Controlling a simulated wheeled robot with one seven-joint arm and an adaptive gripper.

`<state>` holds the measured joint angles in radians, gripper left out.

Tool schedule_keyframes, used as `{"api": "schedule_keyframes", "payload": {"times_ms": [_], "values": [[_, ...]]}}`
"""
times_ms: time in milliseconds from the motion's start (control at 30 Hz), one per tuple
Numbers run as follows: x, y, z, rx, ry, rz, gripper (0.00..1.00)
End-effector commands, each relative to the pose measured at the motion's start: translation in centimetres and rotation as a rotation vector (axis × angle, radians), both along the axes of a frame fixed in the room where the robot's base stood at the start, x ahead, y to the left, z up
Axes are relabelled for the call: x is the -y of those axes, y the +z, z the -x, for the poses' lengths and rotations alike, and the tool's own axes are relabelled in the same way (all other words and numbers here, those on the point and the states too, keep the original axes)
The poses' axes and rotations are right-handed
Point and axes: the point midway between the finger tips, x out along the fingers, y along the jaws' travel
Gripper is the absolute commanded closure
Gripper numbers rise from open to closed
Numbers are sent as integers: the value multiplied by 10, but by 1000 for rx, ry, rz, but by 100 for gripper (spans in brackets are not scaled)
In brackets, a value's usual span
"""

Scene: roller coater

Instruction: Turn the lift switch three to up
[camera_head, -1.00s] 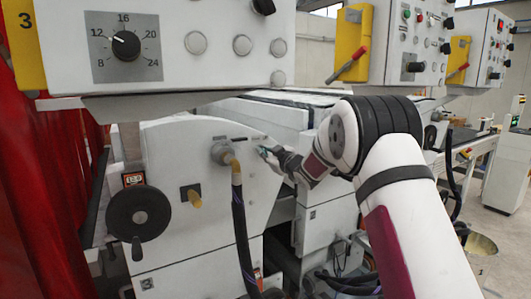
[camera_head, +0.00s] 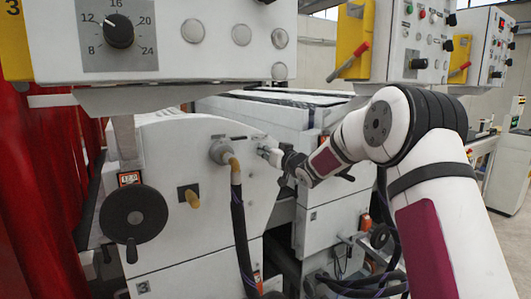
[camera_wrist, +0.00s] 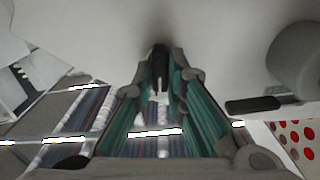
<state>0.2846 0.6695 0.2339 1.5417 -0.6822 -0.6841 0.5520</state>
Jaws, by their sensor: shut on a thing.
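My gripper (camera_head: 268,152) is at the upper right part of the white side panel (camera_head: 160,150) of the machine, in the head view. In the wrist view its two green-lined fingers (camera_wrist: 161,82) point at the white panel and close around a small black switch knob (camera_wrist: 160,58) between their tips. The knob's markings cannot be read in either view, and in the head view the fingers mostly hide it.
A hose fitting (camera_head: 221,152) with a dark hose stands just left of my gripper. A black handwheel (camera_head: 133,214) sits farther left. A control box (camera_head: 160,60) with a dial overhangs above.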

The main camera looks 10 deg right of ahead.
Motion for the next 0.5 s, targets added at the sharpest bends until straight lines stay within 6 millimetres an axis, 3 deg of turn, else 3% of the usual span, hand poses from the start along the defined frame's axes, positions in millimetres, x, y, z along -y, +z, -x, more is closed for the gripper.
{"api": "schedule_keyframes", "payload": {"times_ms": [500], "values": [[2,-1,0,-104,-1,-316,100]]}}
